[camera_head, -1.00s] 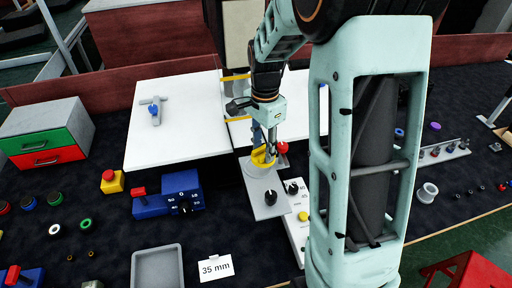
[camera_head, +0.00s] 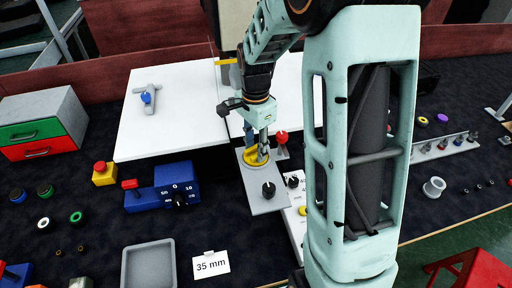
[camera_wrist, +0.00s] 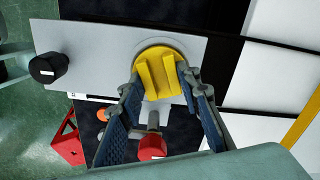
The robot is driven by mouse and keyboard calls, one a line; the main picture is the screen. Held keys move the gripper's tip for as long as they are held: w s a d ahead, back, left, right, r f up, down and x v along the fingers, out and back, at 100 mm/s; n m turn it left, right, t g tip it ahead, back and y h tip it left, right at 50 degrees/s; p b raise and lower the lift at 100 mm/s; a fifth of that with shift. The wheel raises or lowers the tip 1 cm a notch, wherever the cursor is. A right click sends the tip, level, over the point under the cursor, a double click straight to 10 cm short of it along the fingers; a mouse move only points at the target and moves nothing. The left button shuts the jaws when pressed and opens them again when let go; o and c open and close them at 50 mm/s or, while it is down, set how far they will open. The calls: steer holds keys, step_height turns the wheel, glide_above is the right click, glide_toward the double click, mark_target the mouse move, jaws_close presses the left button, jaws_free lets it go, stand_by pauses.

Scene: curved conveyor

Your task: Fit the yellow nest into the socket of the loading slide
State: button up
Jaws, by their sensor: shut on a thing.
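The yellow nest (camera_head: 251,157) is at the far end of the grey loading slide (camera_head: 264,206). In the wrist view the nest (camera_wrist: 152,76) shows raised ribs and lies over the round socket end of the slide plate (camera_wrist: 105,48), with a grey curved rim (camera_wrist: 157,42) beside it. I cannot tell whether it is fully seated. My gripper (camera_head: 262,156) points down at the nest, its fingers on either side of it and shut on it; the gripper also shows in the wrist view (camera_wrist: 161,84). The fingers and arm hide part of the nest.
A black knob (camera_head: 268,188) stands on the slide's near end. A red-topped lever (camera_head: 282,138) stands close right of my gripper. White boards (camera_head: 180,110) lie behind. A blue dial box (camera_head: 165,196) and a grey tray (camera_head: 149,268) are to the left.

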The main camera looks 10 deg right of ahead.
steer(key=o, duration=1.2)
steer(key=shift+f, duration=0.15)
steer(key=shift+w+r, duration=0.1)
steer(key=shift+r, duration=0.55)
step_height(320, 180, up, 11)
steer(key=shift+r, duration=0.1)
